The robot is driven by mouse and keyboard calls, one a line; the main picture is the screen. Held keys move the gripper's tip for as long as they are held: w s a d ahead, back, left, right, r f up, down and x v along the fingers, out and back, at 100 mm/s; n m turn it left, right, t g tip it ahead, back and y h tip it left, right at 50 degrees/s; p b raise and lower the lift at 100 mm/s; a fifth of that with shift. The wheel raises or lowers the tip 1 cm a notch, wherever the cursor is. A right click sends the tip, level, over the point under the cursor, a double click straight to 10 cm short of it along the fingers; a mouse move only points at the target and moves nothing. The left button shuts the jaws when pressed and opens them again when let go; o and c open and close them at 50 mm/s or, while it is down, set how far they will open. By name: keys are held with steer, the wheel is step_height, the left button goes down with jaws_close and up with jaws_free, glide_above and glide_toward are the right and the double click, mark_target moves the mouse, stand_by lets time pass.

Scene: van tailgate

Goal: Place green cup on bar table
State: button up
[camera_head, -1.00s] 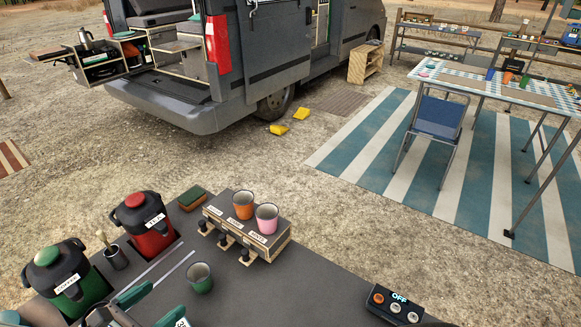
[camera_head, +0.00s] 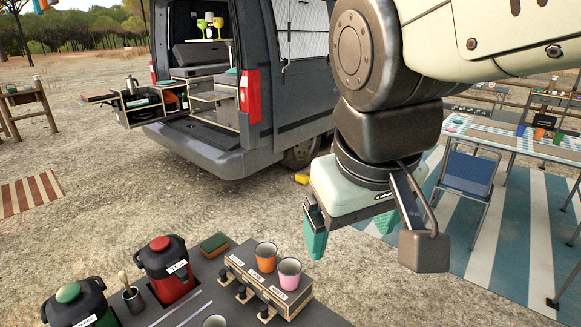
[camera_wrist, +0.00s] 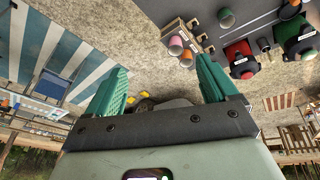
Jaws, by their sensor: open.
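The green cup (camera_head: 214,321) stands on the dark counter (camera_head: 262,316) in front; the bottom edge of the head view cuts it to its rim. The wrist view shows it at the top (camera_wrist: 226,17), standing clear of the other cups. My gripper (camera_head: 350,230) hangs in the air to the right of the counter, its teal fingers apart and nothing between them. In the wrist view my gripper (camera_wrist: 160,85) is also open and empty. I cannot tell which surface is the bar table; a wooden table (camera_head: 22,98) stands far left and a cloth-covered table (camera_head: 500,135) at right.
On the counter, an orange cup (camera_head: 266,256) and a pink cup (camera_head: 289,272) sit on a labelled box (camera_head: 262,288). A red jug (camera_head: 165,268), a green jug (camera_head: 80,305) and a sponge (camera_head: 214,244) stand near. A van (camera_head: 235,150) is parked behind.

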steer(key=s+m, duration=0.1)
steer(key=s+d+r+t, duration=0.1)
steer(key=s+r+m, duration=0.1)
steer(key=shift+d+m+t, duration=0.3)
steer(key=shift+d+t, duration=0.05)
steer(key=shift+t, duration=0.05)
